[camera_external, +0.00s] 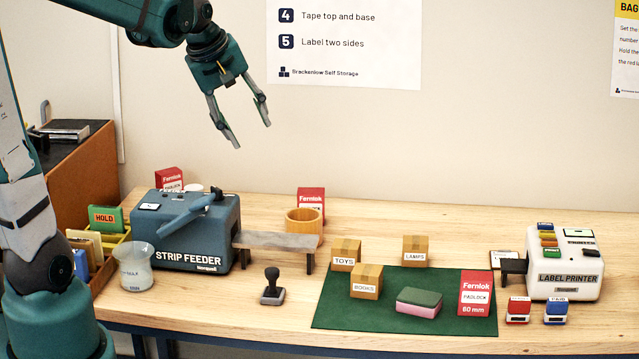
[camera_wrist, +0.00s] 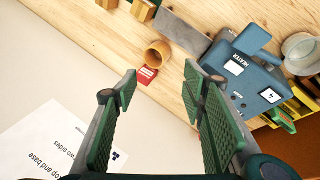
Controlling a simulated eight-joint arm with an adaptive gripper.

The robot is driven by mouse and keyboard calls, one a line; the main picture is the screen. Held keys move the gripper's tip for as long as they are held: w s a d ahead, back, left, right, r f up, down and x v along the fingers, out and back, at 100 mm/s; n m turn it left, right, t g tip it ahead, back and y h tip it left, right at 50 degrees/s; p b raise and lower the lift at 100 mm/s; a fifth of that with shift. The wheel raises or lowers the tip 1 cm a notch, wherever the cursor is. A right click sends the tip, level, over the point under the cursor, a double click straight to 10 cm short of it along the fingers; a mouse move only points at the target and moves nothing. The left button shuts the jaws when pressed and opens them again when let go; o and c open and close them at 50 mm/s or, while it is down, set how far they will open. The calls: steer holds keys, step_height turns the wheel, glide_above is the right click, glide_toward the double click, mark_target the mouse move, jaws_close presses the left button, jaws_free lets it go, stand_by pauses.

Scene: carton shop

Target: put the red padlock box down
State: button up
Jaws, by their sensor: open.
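A red Fernlok padlock box (camera_external: 477,294) marked 60 mm stands upright on the right side of the green mat (camera_external: 440,336). A second red Fernlok box (camera_external: 311,197) stands behind the wooden tub, and it also shows in the wrist view (camera_wrist: 147,75). A third red Fernlok box (camera_external: 169,178) is partly hidden behind the strip feeder. My gripper (camera_external: 252,136) is open and empty, high above the back of the table. Its two fingers (camera_wrist: 160,88) are spread apart in the wrist view, with nothing between them.
The blue strip feeder (camera_external: 186,232) stands at left and the label printer (camera_external: 565,265) at right. TOYS (camera_external: 345,254), BOOKS (camera_external: 366,282) and LAMPS (camera_external: 414,249) cartons and a sponge (camera_external: 418,303) stand around or on the mat. The wooden tub (camera_external: 304,222) is behind a low bench.

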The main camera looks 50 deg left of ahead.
steer(key=s+d+f+m+t, duration=0.1)
steer(key=s+d+m, duration=0.6)
steer(key=d, duration=0.3)
steer(key=s+d+f+m, duration=0.2)
steer(key=s+d+m, duration=0.5)
steer(key=s+d, duration=0.2)
steer(key=shift+d+m+t+h, duration=0.3)
steer(key=shift+d+t+h, duration=0.1)
steer(key=shift+d, duration=0.2)
steer(key=shift+o, duration=0.5)
steer(key=shift+w+r, duration=0.15)
